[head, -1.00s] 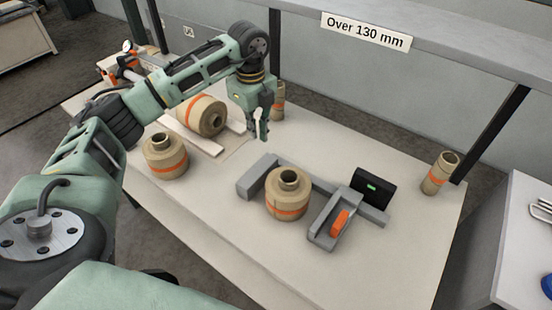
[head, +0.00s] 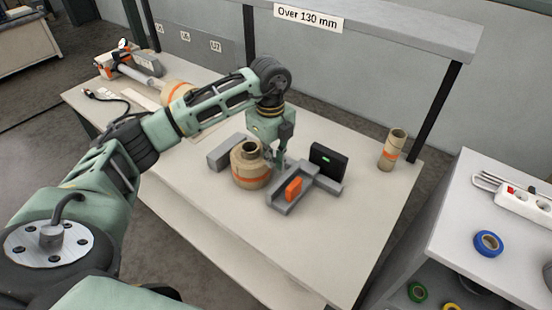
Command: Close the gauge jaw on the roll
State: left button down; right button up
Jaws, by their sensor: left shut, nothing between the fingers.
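The kraft roll (head: 250,172), tan with an orange band and a narrower neck, stands upright in the gauge. The gauge's grey fixed jaw (head: 226,153) is at the roll's left. A black readout (head: 327,159) with a small green light stands behind the sliding jaw. My left gripper (head: 279,162) is shut and empty, pointing down between the roll and the readout, hiding part of the gauge bar. My right gripper is out of view.
A slim roll (head: 392,150) stands at the table's right back corner. Another roll (head: 177,96) is partly hidden behind my left arm. A side cart (head: 470,200) at right holds a power strip and tape rolls. The front of the table (head: 270,250) is clear.

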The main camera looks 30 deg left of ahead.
aim_at(290, 186)
pick_arm(q)
jog(key=f, duration=0.2)
jog(key=f+p, duration=0.1)
jog(key=f, duration=0.3)
jog(key=shift+d+f+p, duration=0.1)
jog(key=shift+d+p, duration=0.2)
jog(key=shift+p, duration=0.05)
jog(key=shift+f, duration=0.2)
jog(key=shift+a+f, duration=0.1)
jog(key=shift+f, duration=0.05)
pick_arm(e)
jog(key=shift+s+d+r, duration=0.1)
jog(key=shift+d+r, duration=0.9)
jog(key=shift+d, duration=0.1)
